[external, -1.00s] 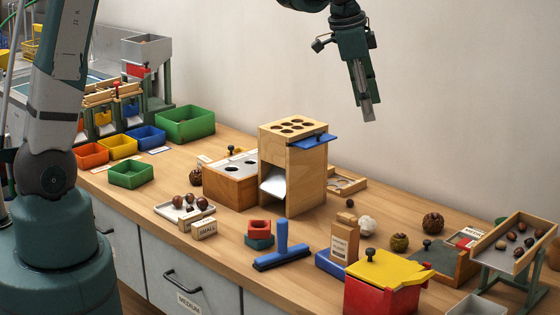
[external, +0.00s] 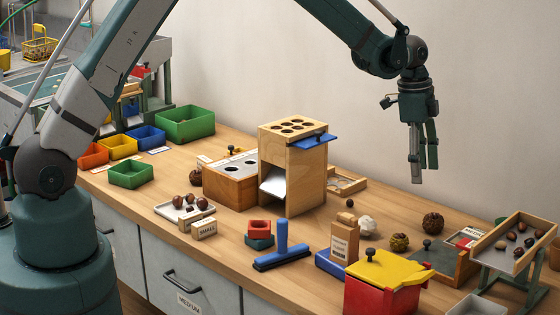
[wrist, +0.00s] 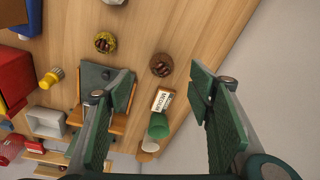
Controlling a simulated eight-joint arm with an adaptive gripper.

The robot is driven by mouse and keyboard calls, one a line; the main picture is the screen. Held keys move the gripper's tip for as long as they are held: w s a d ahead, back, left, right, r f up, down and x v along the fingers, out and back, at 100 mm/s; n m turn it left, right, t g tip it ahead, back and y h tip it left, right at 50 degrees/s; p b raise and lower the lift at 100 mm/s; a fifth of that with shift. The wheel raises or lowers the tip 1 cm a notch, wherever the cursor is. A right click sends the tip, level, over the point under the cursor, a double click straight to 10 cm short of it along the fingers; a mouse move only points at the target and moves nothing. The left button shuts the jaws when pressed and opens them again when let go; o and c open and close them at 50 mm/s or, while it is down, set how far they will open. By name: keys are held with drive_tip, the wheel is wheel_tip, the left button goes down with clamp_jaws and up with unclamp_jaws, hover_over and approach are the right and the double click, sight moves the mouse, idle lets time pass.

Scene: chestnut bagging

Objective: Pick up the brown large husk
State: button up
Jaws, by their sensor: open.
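A round dark brown spiky husk (external: 433,223) lies on the wooden table at the right, near its back edge. It also shows in the wrist view (wrist: 161,66), ahead of and roughly between my fingertips. My gripper (external: 424,172) is open and empty, pointing down, above and apart from this husk. In the wrist view, the two fingers (wrist: 162,88) stand wide apart on either side. Another brown husk (external: 195,177) sits far left, beside the wooden box with holes; I cannot tell its exact size.
An olive-yellow husk (external: 399,241) and a whitish husk (external: 366,224) lie left of the brown one. A dark-topped wooden board (external: 440,257) and a raised chestnut tray (external: 488,244) stand close by. A tall wooden block (external: 308,180) rises farther left.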

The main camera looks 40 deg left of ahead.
drive_tip(key=m, duration=0.1)
hover_over(434, 213)
drive_tip(key=shift+g, duration=0.3)
drive_tip(key=f, duration=0.6)
drive_tip(key=shift+s+a+f, duration=0.25)
drive_tip(key=shift+a+f, duration=0.05)
drive_tip(key=shift+a, duration=0.05)
drive_tip(key=shift+f, duration=0.1)
drive_tip(key=shift+d+f, duration=0.15)
drive_tip(key=shift+f, duration=1)
drive_tip(key=shift+f, duration=0.15)
drive_tip(key=shift+w+d+f+b, duration=0.1)
drive_tip(key=shift+d+f+b, duration=0.1)
drive_tip(key=shift+f, duration=0.6)
drive_tip(key=shift+d+f+b, duration=0.1)
drive_tip(key=shift+f+b, duration=0.1)
drive_tip(key=shift+f, duration=0.65)
drive_tip(key=shift+w+d+f+b, duration=0.1)
drive_tip(key=shift+f+b, duration=0.1)
drive_tip(key=shift+f, duration=0.6)
drive_tip(key=c, duration=1)
